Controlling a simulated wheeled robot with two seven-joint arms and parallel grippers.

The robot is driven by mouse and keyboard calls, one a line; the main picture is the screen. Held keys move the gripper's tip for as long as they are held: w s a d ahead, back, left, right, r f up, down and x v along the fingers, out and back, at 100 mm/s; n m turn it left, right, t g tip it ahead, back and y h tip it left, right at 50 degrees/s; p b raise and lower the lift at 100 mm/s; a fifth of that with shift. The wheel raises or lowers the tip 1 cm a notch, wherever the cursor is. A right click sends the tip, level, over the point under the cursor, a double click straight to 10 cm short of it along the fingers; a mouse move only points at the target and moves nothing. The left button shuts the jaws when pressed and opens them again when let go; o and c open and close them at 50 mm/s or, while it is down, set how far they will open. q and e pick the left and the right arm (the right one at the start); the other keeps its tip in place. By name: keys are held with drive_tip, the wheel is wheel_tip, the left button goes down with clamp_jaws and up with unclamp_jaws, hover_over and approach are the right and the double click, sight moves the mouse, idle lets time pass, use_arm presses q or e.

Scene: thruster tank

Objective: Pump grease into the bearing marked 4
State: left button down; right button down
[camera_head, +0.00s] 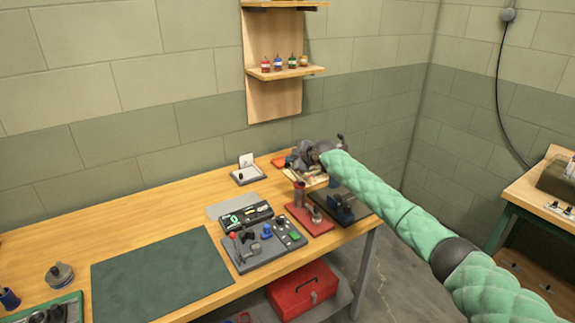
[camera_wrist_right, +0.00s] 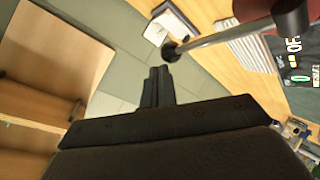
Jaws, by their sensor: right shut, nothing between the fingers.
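My right gripper (camera_head: 299,160) is above the back right of the bench. In the right wrist view its dark fingers (camera_wrist_right: 157,86) are closed together with nothing between them. A pale metal rod with a dark round knob (camera_wrist_right: 172,51) is beside the fingertips, joined to a dark red part (camera_wrist_right: 292,16); I cannot tell whether it touches them. In the head view a red base (camera_head: 312,222) bears an upright dark cylinder and a round metal part. A dark block (camera_head: 342,208) stands on a black plate at the right edge. No number 4 is readable. My left gripper is not in view.
A green mat (camera_head: 160,275) covers the front left. A shelf (camera_head: 283,72) with small bottles hangs behind. A red toolbox (camera_head: 302,290) sits below.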

sight(289, 165)
drive_tip(key=shift+w+a+f+b, duration=0.1)
drive_tip(key=shift+w+f+b, duration=0.05)
drive_tip(key=shift+f+b, duration=0.6)
drive_tip(key=shift+w+a+f+b, duration=0.1)
drive_tip(key=shift+w+f+b, duration=0.05)
drive_tip(key=shift+f+b, duration=0.55)
drive_tip(key=shift+w+a+f+b, duration=0.1)
drive_tip(key=shift+w+f+b, duration=0.05)
drive_tip(key=shift+f+b, duration=0.55)
idle(2.6)
drive_tip(key=shift+r, duration=0.15)
idle(0.4)
drive_tip(key=shift+s+d+r+p, duration=0.2)
drive_tip(key=shift+r+p, duration=0.2)
drive_tip(key=shift+r, duration=0.45)
drive_tip(key=shift+s+d+r+p, duration=0.15)
drive_tip(key=shift+r+p, duration=0.25)
drive_tip(key=shift+r, duration=0.45)
drive_tip(key=shift+s+d+r+p, duration=0.1)
drive_tip(key=shift+s+r+p, duration=0.25)
drive_tip(key=shift+r, duration=0.5)
drive_tip(key=shift+w, duration=0.1)
